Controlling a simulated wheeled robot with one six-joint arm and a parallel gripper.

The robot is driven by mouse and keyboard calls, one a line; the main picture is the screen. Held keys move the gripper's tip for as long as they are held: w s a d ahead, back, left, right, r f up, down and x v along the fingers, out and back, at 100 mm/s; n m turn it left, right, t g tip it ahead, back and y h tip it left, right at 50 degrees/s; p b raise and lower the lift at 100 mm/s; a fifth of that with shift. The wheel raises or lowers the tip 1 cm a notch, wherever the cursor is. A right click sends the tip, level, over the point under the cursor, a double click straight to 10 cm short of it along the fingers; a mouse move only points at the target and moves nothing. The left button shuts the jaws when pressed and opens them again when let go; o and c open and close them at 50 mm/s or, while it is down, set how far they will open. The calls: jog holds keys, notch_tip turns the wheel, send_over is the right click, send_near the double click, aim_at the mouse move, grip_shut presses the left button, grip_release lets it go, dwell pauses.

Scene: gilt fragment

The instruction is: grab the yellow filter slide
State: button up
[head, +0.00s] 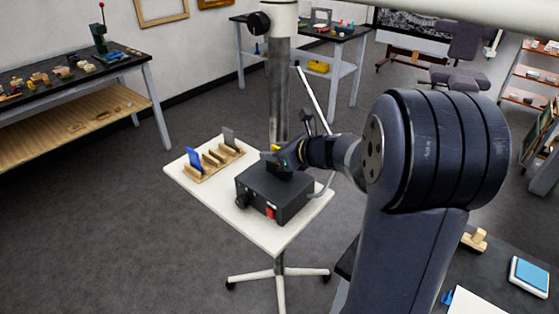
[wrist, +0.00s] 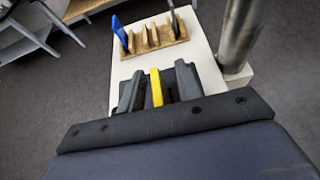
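The yellow filter slide (wrist: 156,88) stands between the two fingers of my gripper (wrist: 158,87) in the wrist view. A gap shows on each side of it, so the fingers are open around it and not visibly touching it. In the head view, a small bit of the yellow slide (head: 275,148) shows beside my gripper (head: 282,158), just above the black box (head: 272,195). The slide's lower part is hidden, so I cannot tell how it sits in the box.
The box stands on a small white table (head: 277,238). A wooden rack (head: 212,160) behind it holds a blue slide (head: 194,159) and a grey slide (head: 229,138), with empty slots between. A metal post (wrist: 240,35) rises close to the right of the table in the wrist view.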

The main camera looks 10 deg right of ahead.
grip_shut()
dwell(0.5)
